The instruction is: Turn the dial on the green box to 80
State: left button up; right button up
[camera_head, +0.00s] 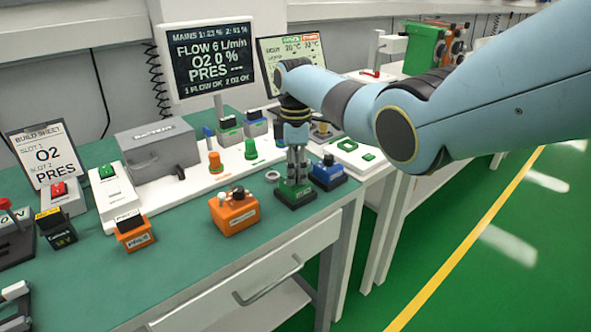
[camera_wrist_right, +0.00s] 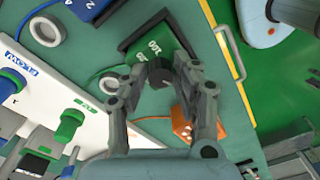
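The green box (camera_head: 296,194) is small and dark-sided and stands near the front edge of the green table, between an orange box and a blue box. In the right wrist view the green box (camera_wrist_right: 146,47) shows white marks on its top that I cannot read surely. Its dark round dial (camera_wrist_right: 160,76) lies between the fingers of my right gripper (camera_wrist_right: 164,72). In the head view my right gripper (camera_head: 297,167) points down over the box and hides the dial. The fingers look apart, with narrow gaps beside the dial; contact is not clear.
The orange box (camera_head: 235,211) stands close left and the blue box (camera_head: 328,173) close right. A white panel (camera_head: 203,180) with orange and green knobs lies behind. A screen (camera_head: 211,60) reads FLOW 6 L/min, O2 0 %.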

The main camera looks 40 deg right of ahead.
grip_shut()
